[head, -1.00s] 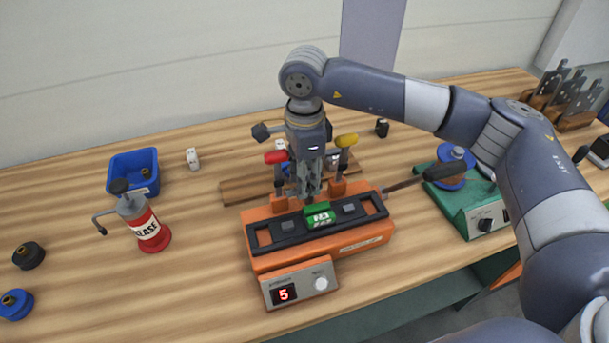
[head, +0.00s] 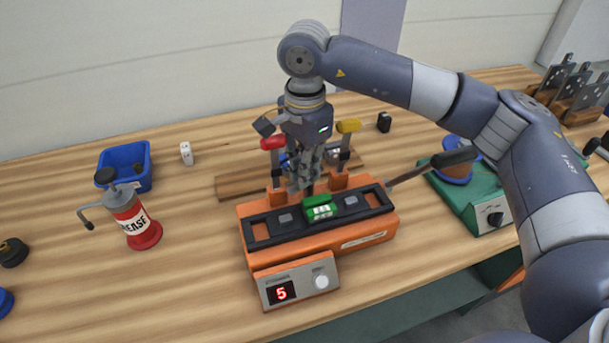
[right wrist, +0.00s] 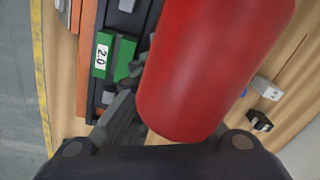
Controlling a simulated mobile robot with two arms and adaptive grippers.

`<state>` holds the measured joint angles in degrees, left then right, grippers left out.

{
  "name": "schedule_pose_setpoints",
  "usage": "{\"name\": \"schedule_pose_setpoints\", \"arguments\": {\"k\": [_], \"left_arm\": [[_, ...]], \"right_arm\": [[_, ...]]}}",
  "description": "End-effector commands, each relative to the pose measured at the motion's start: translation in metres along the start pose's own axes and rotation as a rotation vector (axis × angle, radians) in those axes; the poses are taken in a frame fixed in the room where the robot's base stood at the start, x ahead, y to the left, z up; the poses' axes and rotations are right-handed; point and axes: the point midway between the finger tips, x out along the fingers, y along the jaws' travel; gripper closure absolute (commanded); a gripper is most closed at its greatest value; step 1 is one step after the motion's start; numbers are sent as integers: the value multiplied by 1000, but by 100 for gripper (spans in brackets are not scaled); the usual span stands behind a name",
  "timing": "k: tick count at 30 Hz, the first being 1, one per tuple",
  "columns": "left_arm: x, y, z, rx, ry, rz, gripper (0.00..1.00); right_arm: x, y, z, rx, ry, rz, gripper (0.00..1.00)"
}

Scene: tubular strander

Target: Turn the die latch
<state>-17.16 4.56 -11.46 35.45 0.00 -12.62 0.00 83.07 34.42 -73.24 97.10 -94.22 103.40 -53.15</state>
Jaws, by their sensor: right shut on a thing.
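The orange die machine (head: 350,232) stands on the bench, with a black slotted bar (head: 262,226) along its top. A green die block (head: 320,207) with a white label sits mid-bar. In the right wrist view, its label (right wrist: 102,54) reads 2.0. My right gripper (head: 306,188) points down just behind the green block. It is shut on a small part there, apparently the die latch, which the fingers hide. The fingers (right wrist: 122,120) show beside the block in the right wrist view. My left gripper is not in view.
Red (head: 272,143) and yellow (head: 348,126) clamp handles flank my right gripper; the red one fills much of the wrist view. A dark-handled lever (head: 452,160) sticks out right. A grease pump (head: 135,222) and blue bin (head: 115,158) stand left.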

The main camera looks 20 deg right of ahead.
Motion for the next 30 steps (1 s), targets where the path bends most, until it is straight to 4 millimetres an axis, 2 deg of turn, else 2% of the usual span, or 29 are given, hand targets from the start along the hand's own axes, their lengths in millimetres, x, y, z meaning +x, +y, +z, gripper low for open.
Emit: {"name": "schedule_pose_setpoints", "arguments": {"k": [8,9,11,12,23,26,30], "left_arm": [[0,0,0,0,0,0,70],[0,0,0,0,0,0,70],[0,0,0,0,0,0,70],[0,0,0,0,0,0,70],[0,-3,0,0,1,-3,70],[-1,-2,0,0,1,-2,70],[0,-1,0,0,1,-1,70]], "right_arm": [[-1,0,0,-5,0,-1,100],[-1,0,0,-5,0,-2,86],[-1,0,0,-4,0,-2,72],[-1,0,0,-4,0,-1,70],[-4,0,0,-3,0,-2,70],[-14,-1,0,-3,0,-4,70],[-41,-1,0,-3,1,-5,70]]}}
